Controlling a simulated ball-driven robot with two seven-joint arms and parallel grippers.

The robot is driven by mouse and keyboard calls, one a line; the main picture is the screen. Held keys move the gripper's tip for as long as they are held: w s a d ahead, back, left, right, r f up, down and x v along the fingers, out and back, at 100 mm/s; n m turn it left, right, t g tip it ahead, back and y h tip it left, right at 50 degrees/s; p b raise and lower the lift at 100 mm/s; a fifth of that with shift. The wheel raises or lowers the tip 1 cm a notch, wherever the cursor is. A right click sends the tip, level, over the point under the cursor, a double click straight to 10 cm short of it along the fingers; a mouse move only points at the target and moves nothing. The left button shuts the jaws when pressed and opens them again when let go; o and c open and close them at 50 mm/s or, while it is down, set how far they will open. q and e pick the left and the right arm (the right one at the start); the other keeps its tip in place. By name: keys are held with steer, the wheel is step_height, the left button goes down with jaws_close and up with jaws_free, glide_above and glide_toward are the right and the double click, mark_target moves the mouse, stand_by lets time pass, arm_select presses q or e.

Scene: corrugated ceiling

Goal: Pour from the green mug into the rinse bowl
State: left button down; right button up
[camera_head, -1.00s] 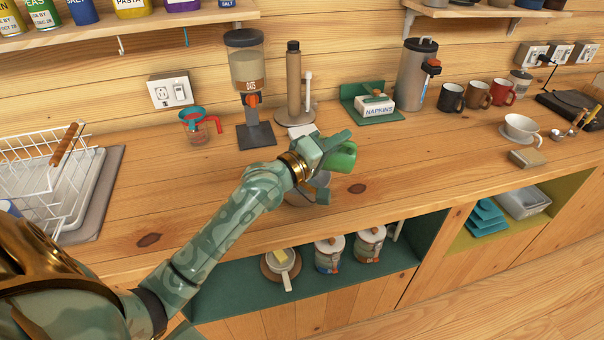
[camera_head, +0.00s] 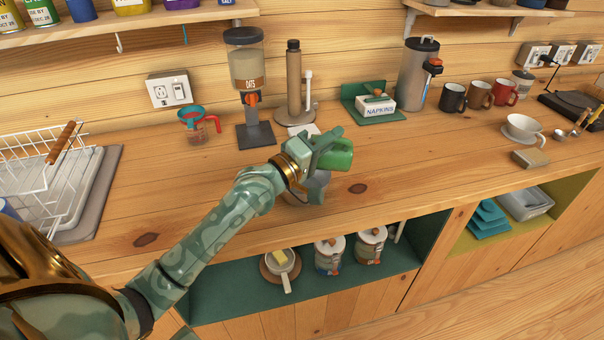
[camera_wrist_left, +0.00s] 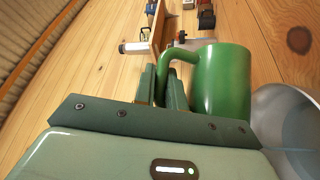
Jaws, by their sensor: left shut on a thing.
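The green mug (camera_head: 338,156) is in my left gripper (camera_head: 322,143), above the counter near its front part. In the left wrist view the mug (camera_wrist_left: 222,82) shows its side, and the jaws (camera_wrist_left: 163,88) are shut on its handle. The mug is tilted in the head view; its inside and any pouring stream are not visible. The grey rinse bowl (camera_head: 317,183) stands on the counter below the mug, mostly hidden by my gripper and the mug. Its pale rim (camera_wrist_left: 287,105) shows at the right edge of the left wrist view. My right gripper is not in view.
An oats dispenser (camera_head: 246,80) and a paper-towel stand (camera_head: 294,85) stand behind. A napkin box (camera_head: 376,104) and several mugs are to the right.

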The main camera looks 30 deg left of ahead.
arm_select(q)
steer(key=shift+s+a+f+n+t+b, duration=0.25)
steer(key=shift+a+n+t+b, duration=0.15)
steer(key=shift+b, duration=0.4)
steer(key=shift+s+a+r+n+t+b, duration=0.15)
steer(key=shift+s+a+n+t+b, duration=0.1)
steer(key=shift+a+n+t+b, duration=0.35)
stand_by(0.4)
